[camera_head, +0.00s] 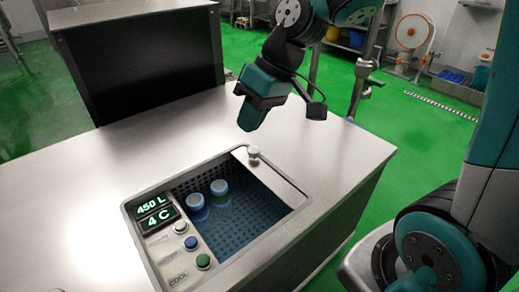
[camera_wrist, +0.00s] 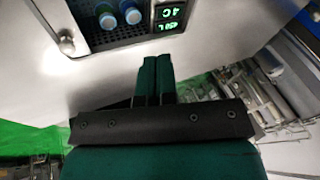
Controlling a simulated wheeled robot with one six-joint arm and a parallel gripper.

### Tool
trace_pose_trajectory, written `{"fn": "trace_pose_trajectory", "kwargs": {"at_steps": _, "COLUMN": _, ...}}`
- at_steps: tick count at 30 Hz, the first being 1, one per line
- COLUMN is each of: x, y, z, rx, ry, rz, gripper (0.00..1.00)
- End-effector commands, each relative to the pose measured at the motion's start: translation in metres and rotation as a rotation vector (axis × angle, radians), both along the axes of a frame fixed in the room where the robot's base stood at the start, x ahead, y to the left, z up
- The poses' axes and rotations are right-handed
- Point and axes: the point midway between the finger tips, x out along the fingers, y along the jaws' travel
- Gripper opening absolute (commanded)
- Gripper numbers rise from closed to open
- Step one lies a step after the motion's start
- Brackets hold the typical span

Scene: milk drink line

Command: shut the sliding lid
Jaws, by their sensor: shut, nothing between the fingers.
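The sliding lid (camera_head: 280,180) is a pale metal panel at the right end of the cooler's opening, with a round knob (camera_head: 253,152) near its far edge. The opening is largely uncovered. My gripper (camera_head: 246,127) is shut and empty, above the counter behind the opening, apart from the knob. In the wrist view my closed fingers (camera_wrist: 155,62) point toward the cooler, and the knob (camera_wrist: 66,42) shows at the upper left. A strip of the lid (camera_wrist: 50,12) shows above it.
Two blue containers (camera_head: 196,207) (camera_head: 220,193) stand inside the perforated cooler bin. A control panel (camera_head: 170,235) with a lit display and several buttons is at its left. The metal counter (camera_head: 100,190) around it is clear. A black cabinet (camera_head: 140,60) stands behind.

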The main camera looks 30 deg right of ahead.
Motion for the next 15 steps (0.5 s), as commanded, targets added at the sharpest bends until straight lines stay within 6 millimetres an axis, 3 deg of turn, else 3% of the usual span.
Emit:
{"fn": "trace_pose_trajectory", "kwargs": {"at_steps": 1, "x": 0.035, "y": -0.028, "z": -0.029, "rx": 0.021, "ry": -0.001, "rz": -0.060, "gripper": 0.00}}
{"fn": "trace_pose_trajectory", "kwargs": {"at_steps": 3, "x": 0.074, "y": -0.065, "z": -0.055, "rx": 0.052, "ry": -0.023, "rz": -0.121, "gripper": 0.00}}
{"fn": "trace_pose_trajectory", "kwargs": {"at_steps": 6, "x": 0.114, "y": -0.122, "z": -0.095, "rx": 0.087, "ry": -0.057, "rz": -0.204, "gripper": 0.00}}
{"fn": "trace_pose_trajectory", "kwargs": {"at_steps": 9, "x": 0.137, "y": -0.173, "z": -0.130, "rx": 0.114, "ry": -0.090, "rz": -0.271, "gripper": 0.00}}
{"fn": "trace_pose_trajectory", "kwargs": {"at_steps": 12, "x": 0.147, "y": -0.210, "z": -0.155, "rx": 0.129, "ry": -0.116, "rz": -0.319, "gripper": 0.00}}
{"fn": "trace_pose_trajectory", "kwargs": {"at_steps": 15, "x": 0.151, "y": -0.229, "z": -0.169, "rx": 0.138, "ry": -0.133, "rz": -0.344, "gripper": 0.00}}
